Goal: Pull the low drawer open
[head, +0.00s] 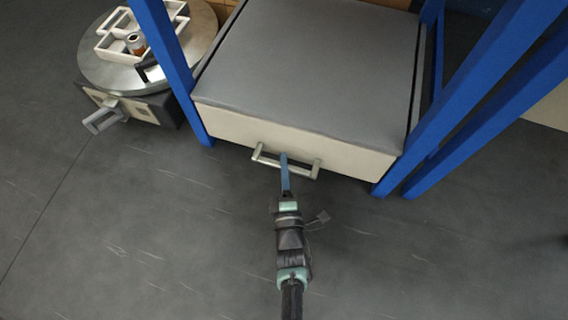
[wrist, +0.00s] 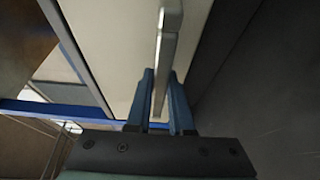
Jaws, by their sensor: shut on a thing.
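The low drawer (head: 290,138) has a cream front and a grey top surface, and sits between blue posts. Its metal bar handle (head: 305,169) runs across the middle of the front. My gripper (head: 284,160) reaches the handle from the front, with its blue fingers at the bar. In the wrist view the two blue fingers (wrist: 162,100) stand on either side of the handle bar (wrist: 167,45) and are shut on it. The cream drawer front (wrist: 120,45) shows behind the bar. I cannot tell how far the drawer is out.
Blue posts (head: 177,70) stand left of the drawer, and more blue posts (head: 470,80) stand to its right. At the upper left, a round metal table (head: 90,60) bears a white divided tray (head: 112,42). The grey floor (head: 150,230) in front is clear.

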